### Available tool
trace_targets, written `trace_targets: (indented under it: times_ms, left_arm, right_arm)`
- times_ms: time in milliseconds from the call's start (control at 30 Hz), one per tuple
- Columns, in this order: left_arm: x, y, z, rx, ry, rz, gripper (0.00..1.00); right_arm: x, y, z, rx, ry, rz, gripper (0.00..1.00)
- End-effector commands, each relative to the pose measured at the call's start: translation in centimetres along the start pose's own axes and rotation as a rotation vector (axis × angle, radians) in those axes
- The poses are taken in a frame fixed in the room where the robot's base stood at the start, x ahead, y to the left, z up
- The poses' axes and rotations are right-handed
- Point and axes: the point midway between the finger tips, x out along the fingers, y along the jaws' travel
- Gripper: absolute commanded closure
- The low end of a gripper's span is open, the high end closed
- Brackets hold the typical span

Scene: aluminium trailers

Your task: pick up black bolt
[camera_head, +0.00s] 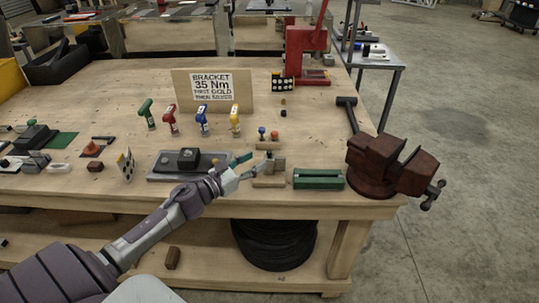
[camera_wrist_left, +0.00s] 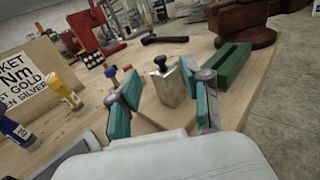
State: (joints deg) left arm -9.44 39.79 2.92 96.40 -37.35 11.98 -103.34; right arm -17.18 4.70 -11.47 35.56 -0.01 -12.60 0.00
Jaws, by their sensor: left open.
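A black bolt (camera_wrist_left: 160,61) with a wide dark head stands upright on top of a small grey metal block (camera_wrist_left: 168,86). The block also shows in the head view (camera_head: 278,164), on a wooden base near the front edge of the workbench. My left gripper (camera_head: 250,165) reaches in from the left, just left of the block. In the left wrist view its two teal-padded fingers (camera_wrist_left: 166,98) are spread wide and empty, with the block and bolt ahead between them. I cannot see any contact. My right gripper is not in view.
A green slotted block (camera_head: 318,179) and a dark red vise (camera_head: 390,165) stand to the right. Red and blue knobs (camera_head: 268,133) are just behind. A grey plate with a dark block (camera_head: 188,160) lies left. Colored drivers (camera_head: 202,120) stand before the bracket sign (camera_head: 212,87).

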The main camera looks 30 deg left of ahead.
Motion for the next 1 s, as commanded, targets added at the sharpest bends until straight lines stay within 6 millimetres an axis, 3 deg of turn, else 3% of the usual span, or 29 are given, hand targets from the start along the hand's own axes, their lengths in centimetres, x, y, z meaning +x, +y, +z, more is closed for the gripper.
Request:
trace_targets:
  times_ms: [267, 600, 867, 1000]
  left_arm:
    - [2.3, 0.0, 0.1, -0.003, -0.001, 0.002, 0.52]
    - [6.6, 0.1, -0.2, -0.005, 0.0, 0.002, 0.52]
    - [6.9, 0.0, -0.4, -0.003, 0.001, 0.001, 0.52]
    - [6.9, 0.0, -0.4, -0.003, 0.001, 0.001, 0.72]
  right_arm:
    - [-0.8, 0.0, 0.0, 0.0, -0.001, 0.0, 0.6]
    - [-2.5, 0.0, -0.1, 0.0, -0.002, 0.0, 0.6]
    - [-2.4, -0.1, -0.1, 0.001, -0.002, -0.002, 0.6]
    - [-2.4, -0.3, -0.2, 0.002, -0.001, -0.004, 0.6]
